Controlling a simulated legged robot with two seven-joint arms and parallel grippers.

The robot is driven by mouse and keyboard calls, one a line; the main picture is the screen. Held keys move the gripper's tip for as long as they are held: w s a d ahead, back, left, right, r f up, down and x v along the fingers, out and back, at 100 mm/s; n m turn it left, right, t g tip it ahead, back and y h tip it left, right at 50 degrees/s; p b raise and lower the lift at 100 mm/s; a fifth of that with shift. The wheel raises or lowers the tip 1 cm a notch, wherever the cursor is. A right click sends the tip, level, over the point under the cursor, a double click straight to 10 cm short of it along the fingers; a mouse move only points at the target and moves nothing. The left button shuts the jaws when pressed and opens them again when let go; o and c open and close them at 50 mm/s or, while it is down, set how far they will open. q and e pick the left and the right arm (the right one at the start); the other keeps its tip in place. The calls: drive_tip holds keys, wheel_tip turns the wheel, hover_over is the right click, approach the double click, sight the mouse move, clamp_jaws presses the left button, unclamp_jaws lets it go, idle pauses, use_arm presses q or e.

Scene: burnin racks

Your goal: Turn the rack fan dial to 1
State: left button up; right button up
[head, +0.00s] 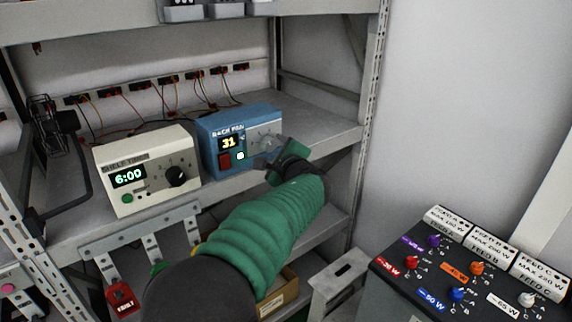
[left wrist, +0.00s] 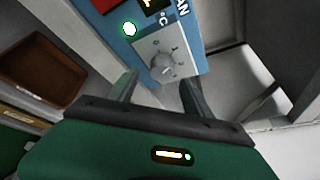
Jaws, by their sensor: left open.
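The blue rack fan box (head: 208,148) stands on the middle shelf, with a display reading 31, a red switch and a lit white-green button. Its grey dial (head: 266,142) is on the right of its front, partly behind my gripper; I cannot read its setting. In the left wrist view the dial (left wrist: 163,66) sits on a light grey plate. My left gripper (head: 266,163) is in front of the box. In the left wrist view its two fingers (left wrist: 158,84) are open and empty, pointing at the dial, with no clear contact. My right gripper is not in view.
A cream shelf timer (head: 150,165) showing 6:00 stands left of the box. Cables hang behind. A feed panel (head: 450,275) with several coloured knobs is at the lower right. A rack post (head: 368,120) rises right of the shelf. The shelf right of the box is clear.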

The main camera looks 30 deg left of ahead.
use_arm(q)
drive_tip(key=v, duration=1.2)
drive_tip(key=shift+d, duration=0.2)
drive_tip(key=shift+s, duration=0.15)
